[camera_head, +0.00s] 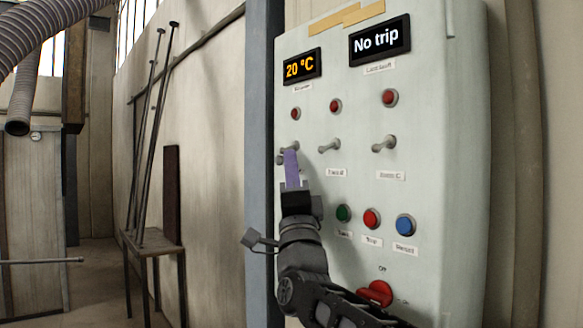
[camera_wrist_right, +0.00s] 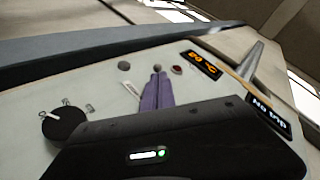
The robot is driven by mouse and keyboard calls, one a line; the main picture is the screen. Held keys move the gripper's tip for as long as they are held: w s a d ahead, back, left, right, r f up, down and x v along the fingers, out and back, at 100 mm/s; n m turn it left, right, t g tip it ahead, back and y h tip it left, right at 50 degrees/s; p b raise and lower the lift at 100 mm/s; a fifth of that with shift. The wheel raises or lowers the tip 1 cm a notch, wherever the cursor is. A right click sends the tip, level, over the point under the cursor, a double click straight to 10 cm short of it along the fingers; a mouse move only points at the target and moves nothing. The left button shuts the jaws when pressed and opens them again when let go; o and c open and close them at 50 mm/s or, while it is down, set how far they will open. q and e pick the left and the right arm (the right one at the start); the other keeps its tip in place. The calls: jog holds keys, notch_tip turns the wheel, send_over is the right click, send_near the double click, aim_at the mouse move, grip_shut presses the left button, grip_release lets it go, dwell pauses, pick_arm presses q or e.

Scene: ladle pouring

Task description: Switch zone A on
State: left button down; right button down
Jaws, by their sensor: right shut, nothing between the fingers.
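A pale green control panel (camera_head: 440,100) carries a row of three grey toggle levers. The leftmost toggle (camera_head: 289,147) is at the panel's left edge, with the middle toggle (camera_head: 329,146) and right toggle (camera_head: 384,144) beside it. My right gripper (camera_head: 291,153) has its purple fingers shut and empty, pointing up just below the leftmost toggle. I cannot tell if they touch it. The fingers also show in the right wrist view (camera_wrist_right: 157,74). The leftmost toggle's label is hidden, probably behind the gripper. A red lamp (camera_head: 295,113) sits above that toggle. My left gripper is not in view.
Displays read "20 °C" (camera_head: 302,66) and "No trip" (camera_head: 380,40). Below the toggles are green (camera_head: 343,213), red (camera_head: 371,218) and blue (camera_head: 405,225) buttons and a red rotary switch (camera_head: 376,293). A black knob (camera_wrist_right: 64,125) shows in the wrist view. A stand with rods (camera_head: 150,240) is left.

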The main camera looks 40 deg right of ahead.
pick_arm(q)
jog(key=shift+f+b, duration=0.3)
pick_arm(e)
jog(key=shift+a+r+m+g+h, duration=0.1)
jog(key=shift+a+m+g+h, duration=0.05)
jog(key=shift+m+g+h, duration=0.5)
jog(key=shift+a+r+m+g+h, duration=0.1)
jog(key=shift+m+g+h, duration=0.3)
jog(key=shift+m, duration=0.35)
jog(key=shift+a+r+m+g+h, duration=0.1)
jog(key=shift+r+m+g+h, duration=0.05)
jog(key=shift+m+g+h, duration=0.4)
pick_arm(q)
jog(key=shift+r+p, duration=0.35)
jog(key=shift+p, duration=0.05)
pick_arm(e)
jog(key=m+g, duration=0.1)
jog(key=r+m+g, duration=0.1)
jog(key=m+g, duration=0.1)
jog(key=m+g+h, duration=0.1)
jog(key=m, duration=0.1)
jog(key=shift+a+r, duration=0.2)
jog(key=shift+a, duration=0.15)
